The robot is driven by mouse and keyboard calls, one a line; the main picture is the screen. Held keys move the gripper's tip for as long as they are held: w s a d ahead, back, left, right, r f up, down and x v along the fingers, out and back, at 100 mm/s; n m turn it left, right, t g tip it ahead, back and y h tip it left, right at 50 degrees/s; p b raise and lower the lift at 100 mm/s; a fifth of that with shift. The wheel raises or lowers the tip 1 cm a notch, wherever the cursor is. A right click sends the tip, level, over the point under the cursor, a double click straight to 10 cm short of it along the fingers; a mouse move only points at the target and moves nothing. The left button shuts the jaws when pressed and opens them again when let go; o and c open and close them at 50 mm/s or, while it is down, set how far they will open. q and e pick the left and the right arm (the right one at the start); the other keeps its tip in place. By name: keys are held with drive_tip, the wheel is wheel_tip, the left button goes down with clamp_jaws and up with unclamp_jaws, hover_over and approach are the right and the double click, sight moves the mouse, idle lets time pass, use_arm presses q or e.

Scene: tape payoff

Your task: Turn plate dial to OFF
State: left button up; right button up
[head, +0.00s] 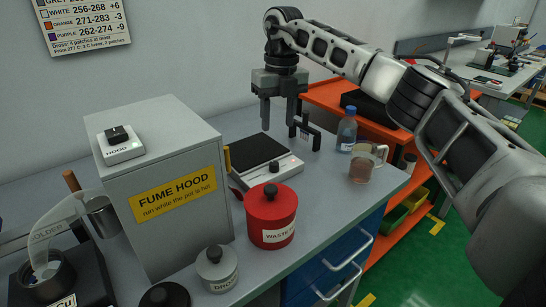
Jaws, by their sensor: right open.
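The hot plate (262,155) is a white-grey unit with a flat black top, on the grey bench behind the red pot. Its small black dial (274,166) is on the front face, and its exact pointer setting is too small to read. My right gripper (279,127) points down above the back of the plate. It is open and empty, with its dark fingers apart and away from the dial. My left gripper is not in view.
The fume hood (177,192) box with a switch (119,143) on top stands left of the plate. A red waste pot (271,215) stands in front. A glass mug (362,165) and blue bottle (347,129) stand right. Bench (322,190) space lies between.

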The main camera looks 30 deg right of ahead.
sight(275, 163)
drive_tip(key=f, duration=1.1)
drive_tip(key=shift+w+a+f, duration=0.15)
drive_tip(key=shift+a+f, duration=0.1)
drive_tip(key=shift+a, duration=0.05)
clamp_jaws()
